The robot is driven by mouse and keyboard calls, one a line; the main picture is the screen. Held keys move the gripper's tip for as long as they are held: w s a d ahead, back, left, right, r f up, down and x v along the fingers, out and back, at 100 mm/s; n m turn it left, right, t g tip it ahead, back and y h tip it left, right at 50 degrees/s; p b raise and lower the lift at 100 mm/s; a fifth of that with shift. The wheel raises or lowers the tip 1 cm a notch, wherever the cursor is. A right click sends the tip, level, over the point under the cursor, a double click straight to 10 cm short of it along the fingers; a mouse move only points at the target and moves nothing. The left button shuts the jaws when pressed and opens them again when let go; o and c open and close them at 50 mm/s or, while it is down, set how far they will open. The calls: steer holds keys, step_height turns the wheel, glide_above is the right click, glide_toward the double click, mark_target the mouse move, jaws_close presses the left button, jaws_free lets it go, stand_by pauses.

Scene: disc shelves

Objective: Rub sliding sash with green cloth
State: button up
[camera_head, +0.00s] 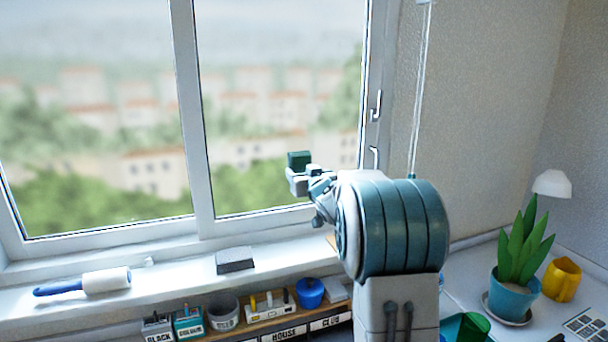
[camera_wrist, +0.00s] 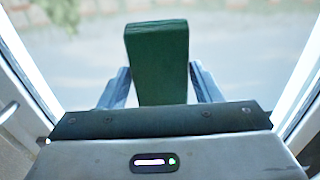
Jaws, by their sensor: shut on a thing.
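My gripper (camera_head: 303,172) is raised in front of the right window pane, the sliding sash (camera_head: 195,120). It is shut on the green cloth (camera_head: 299,159), which looks like a dark green folded block. In the wrist view the green cloth (camera_wrist: 158,62) stands up between the two fingers (camera_wrist: 157,88), with the glass beyond it. White frame members show at both sides of the wrist view. I cannot tell whether the cloth touches the glass. My arm hides part of the sash's lower right corner and the sill.
On the sill are a lint roller (camera_head: 105,281) and a dark grey block (camera_head: 235,260). Below it stand several small containers, including a blue pot (camera_head: 310,292). A potted plant (camera_head: 522,250) and a yellow cup (camera_head: 562,279) are at the right. Window handles (camera_head: 375,106) sit on the right frame.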

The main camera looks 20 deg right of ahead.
steer(key=shift+w+a+r+b, duration=0.15)
steer(key=shift+a+b, duration=0.05)
steer(key=shift+b, duration=0.1)
stand_by(1.4)
steer(key=s, duration=0.2)
steer(key=s+b, duration=0.1)
steer(key=s, duration=0.1)
steer(key=shift+s+d, duration=0.2)
steer(key=shift+s, duration=0.05)
steer(key=shift+s+b, duration=0.3)
steer(key=shift+s, duration=0.4)
